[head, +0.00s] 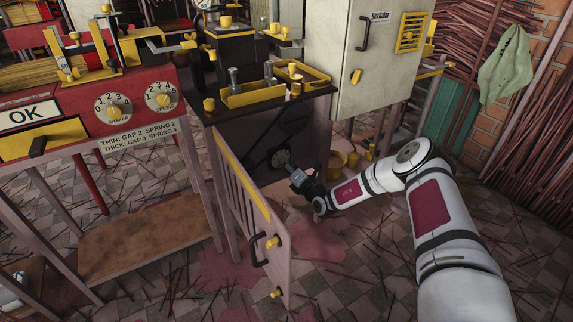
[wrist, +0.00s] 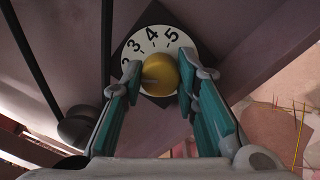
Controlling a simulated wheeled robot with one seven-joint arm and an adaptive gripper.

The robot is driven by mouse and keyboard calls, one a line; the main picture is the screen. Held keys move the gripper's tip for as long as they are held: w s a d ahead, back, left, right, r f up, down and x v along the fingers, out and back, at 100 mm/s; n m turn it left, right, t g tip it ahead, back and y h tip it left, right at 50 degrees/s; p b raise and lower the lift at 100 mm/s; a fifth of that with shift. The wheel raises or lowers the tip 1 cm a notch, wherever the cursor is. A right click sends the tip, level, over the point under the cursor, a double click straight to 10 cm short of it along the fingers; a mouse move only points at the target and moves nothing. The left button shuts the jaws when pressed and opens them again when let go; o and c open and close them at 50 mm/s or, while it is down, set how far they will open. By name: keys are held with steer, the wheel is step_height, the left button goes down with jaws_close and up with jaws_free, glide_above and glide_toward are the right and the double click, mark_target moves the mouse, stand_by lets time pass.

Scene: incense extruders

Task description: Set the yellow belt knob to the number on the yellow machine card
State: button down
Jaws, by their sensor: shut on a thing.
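The yellow belt knob (wrist: 158,76) sits on a white round dial (wrist: 152,38) in the wrist view. Numbers 2 to 5 show on the dial; its lower part is hidden. A pale mark on the knob's face points roughly left, but I cannot tell which number it meets. My gripper (wrist: 163,84) has its teal-padded fingers on both sides of the knob and is shut on it. In the head view my gripper (head: 290,169) reaches the small dial (head: 280,157) inside the dark lower compartment of the yellow-trimmed machine. I cannot make out a yellow machine card.
The machine's barred door (head: 251,225) stands open left of my arm. A red machine (head: 130,92) with two dials and a gap and spring label (head: 138,135) stands at left. A pale cabinet (head: 375,62) is behind. Sticks litter the tiled floor.

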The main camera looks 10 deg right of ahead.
steer(key=c, duration=1.2)
jaws_free()
steer(key=shift+c, duration=0.2)
steer(key=v, duration=1.2)
steer(key=shift+s, duration=0.1)
